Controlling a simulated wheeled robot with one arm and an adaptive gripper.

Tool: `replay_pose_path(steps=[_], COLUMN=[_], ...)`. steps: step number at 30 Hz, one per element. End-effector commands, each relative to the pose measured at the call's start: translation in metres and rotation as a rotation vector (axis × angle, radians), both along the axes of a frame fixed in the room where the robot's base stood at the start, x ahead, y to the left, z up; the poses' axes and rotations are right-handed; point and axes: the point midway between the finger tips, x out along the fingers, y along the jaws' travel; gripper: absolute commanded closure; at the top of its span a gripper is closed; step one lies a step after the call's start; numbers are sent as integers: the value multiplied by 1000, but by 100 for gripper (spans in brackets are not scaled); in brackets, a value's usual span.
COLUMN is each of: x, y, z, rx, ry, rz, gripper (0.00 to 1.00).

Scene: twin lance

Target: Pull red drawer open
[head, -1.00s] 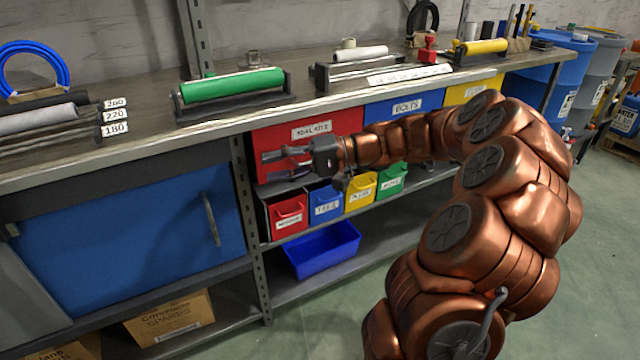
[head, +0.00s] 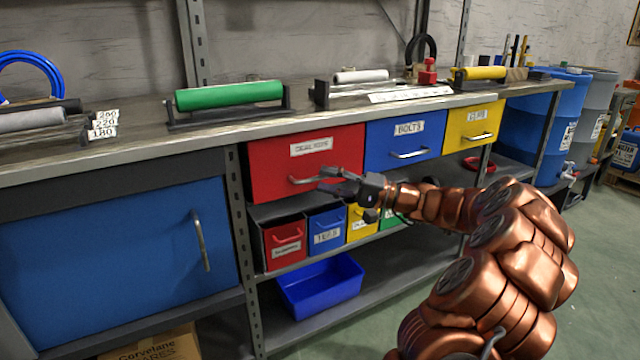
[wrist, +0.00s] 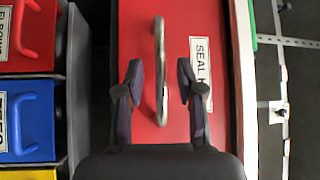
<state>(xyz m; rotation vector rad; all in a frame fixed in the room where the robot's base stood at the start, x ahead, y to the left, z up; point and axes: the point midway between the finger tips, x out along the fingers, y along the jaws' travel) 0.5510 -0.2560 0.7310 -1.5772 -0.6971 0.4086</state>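The large red drawer (head: 270,168) sits under the bench top at the left of the drawer row, and looks shut. Its label reads "SEAL" and part of the rest is unclear. Its silver bar handle (head: 300,181) is partly hidden by my fingers in the head view. My gripper (head: 335,180) is in front of the drawer's lower right part. In the wrist view my gripper (wrist: 160,82) is open, with one finger on each side of the handle (wrist: 159,45). I cannot tell whether the fingers touch it.
Blue (head: 391,138) and yellow (head: 470,128) drawers are to the right. Small bins, including a red one (head: 283,255), stand on the shelf just below. A blue tray (head: 320,287) lies lower. A metal post (head: 238,210) stands left of the drawer. Green floor is open at right.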

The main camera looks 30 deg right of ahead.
Motion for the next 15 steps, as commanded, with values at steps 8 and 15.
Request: replay_pose_path(steps=[8, 15], x=[17, 18], y=[14, 15], z=[3, 4], rx=[-3, -3], ry=[0, 0], rz=[-2, -2], gripper=[63, 63])
